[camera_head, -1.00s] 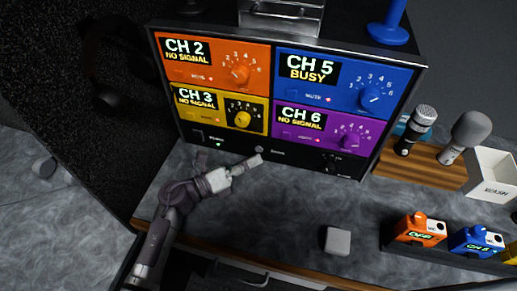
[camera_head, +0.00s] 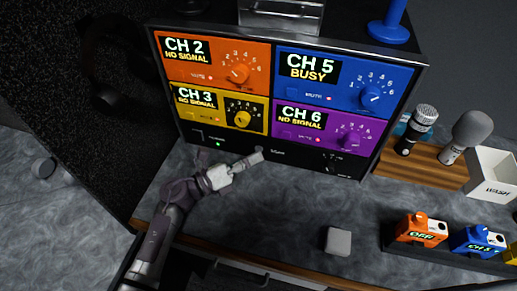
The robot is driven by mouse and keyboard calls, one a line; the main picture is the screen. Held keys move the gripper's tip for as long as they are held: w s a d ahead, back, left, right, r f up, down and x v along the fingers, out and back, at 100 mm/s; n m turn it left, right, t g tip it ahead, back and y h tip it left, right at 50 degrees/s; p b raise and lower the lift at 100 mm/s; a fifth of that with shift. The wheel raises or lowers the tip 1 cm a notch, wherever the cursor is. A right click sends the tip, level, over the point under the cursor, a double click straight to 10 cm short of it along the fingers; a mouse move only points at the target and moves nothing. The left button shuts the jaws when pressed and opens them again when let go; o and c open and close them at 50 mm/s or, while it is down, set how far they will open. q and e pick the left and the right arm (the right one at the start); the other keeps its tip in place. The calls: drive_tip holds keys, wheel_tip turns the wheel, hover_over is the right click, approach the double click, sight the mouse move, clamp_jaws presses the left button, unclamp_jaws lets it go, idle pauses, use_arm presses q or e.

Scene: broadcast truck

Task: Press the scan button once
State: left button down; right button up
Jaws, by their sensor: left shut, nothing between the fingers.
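The receiver rack (camera_head: 190,128) stands at the back with four coloured channel panels. Along its black lower strip is the small grey scan button (camera_head: 259,149), left of a faint label. My left gripper (camera_head: 254,157) is shut and empty, its fingertips pointing at the button from the front left. The tips overlap the button in the picture and hide most of it; I cannot tell whether they touch or press it. The CH 5 panel (camera_head: 340,80) reads BUSY; CH 2, CH 3 and CH 6 read NO SIGNAL. My right gripper is not in view.
A grey block (camera_head: 338,241) lies on the counter in front. To the right are two microphones (camera_head: 416,130) (camera_head: 466,136) on a wooden board, a white box (camera_head: 491,175), and a dark tray (camera_head: 392,243) with coloured packs. The counter's middle is clear.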

use_arm(q)
drive_tip(key=shift+w+d, duration=0.1)
drive_tip(key=shift+w, duration=0.3)
idle(0.3)
drive_tip(key=shift+s, duration=0.15)
drive_tip(key=shift+s+a, duration=0.3)
drive_tip(key=shift+s, duration=0.4)
drive_tip(key=shift+s+a, duration=0.1)
drive_tip(key=shift+s, duration=0.35)
drive_tip(key=shift+s+a+p, duration=0.2)
drive_tip(key=shift+s, duration=0.45)
drive_tip(key=shift+s+a+p, duration=0.25)
drive_tip(key=shift+s, duration=0.35)
drive_tip(key=shift+s+a+p, duration=0.2)
drive_tip(key=shift+s, duration=0.45)
